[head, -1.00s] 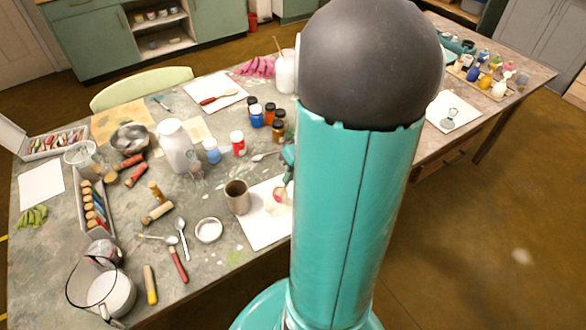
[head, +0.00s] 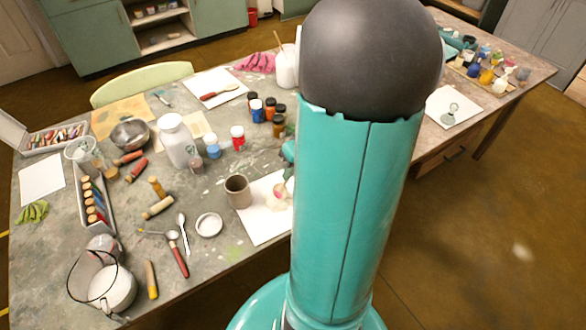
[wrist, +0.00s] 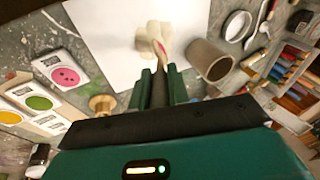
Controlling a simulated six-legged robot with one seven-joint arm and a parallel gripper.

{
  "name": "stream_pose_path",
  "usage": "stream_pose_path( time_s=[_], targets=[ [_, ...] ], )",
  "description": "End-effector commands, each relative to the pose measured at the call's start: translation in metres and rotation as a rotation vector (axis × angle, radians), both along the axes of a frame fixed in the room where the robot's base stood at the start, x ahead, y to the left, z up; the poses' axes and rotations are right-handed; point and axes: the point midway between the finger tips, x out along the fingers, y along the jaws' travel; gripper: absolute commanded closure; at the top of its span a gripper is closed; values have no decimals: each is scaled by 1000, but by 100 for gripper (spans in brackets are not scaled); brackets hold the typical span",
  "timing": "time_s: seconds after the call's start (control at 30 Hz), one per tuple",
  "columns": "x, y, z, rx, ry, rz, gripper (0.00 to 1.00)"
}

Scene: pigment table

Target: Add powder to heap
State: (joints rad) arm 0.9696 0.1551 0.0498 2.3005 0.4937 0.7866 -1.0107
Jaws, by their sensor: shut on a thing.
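A pale cream heap (wrist: 148,34) lies on a white sheet (wrist: 105,40) in the wrist view. The heap also shows in the head view (head: 277,192), on the white sheet beside the brown cup (head: 238,191). My gripper (wrist: 160,82) is shut on a slim tool (wrist: 161,52), which reaches over the sheet to the edge of the heap. Pink shows near the tool's tip; I cannot tell whether it is powder on the tool or on the heap. In the head view my arm hides most of the gripper and the tool.
The brown cup (wrist: 209,60) stands close right of my fingers in the wrist view. A small brass-coloured knob-like object (wrist: 102,103) and cards with pink (wrist: 64,76) and green dots lie left. A white dish (head: 209,225), spoons and several jars crowd the table.

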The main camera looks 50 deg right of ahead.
Motion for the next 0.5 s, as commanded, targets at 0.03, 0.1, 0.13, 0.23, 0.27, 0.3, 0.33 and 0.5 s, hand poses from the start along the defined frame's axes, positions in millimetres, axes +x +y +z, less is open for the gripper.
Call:
stream_pose_path(
  time_s=[0.03, 0.1, 0.13, 0.23, 0.27, 0.3, 0.33, 0.5],
  targets=[
    [0, 0, -1, 0, 0, 0, 95],
    [0, 0, -1, 0, 0, 0, 95],
    [0, 0, -2, 0, 0, 0, 95],
    [0, 0, -3, 0, 0, 0, 95],
    [0, 0, -3, 0, 0, 0, 95],
    [0, 0, -4, 0, 0, 0, 95],
    [0, 0, -4, 0, 0, 0, 95],
    [0, 0, -6, 1, 0, 0, 95]
  ],
)
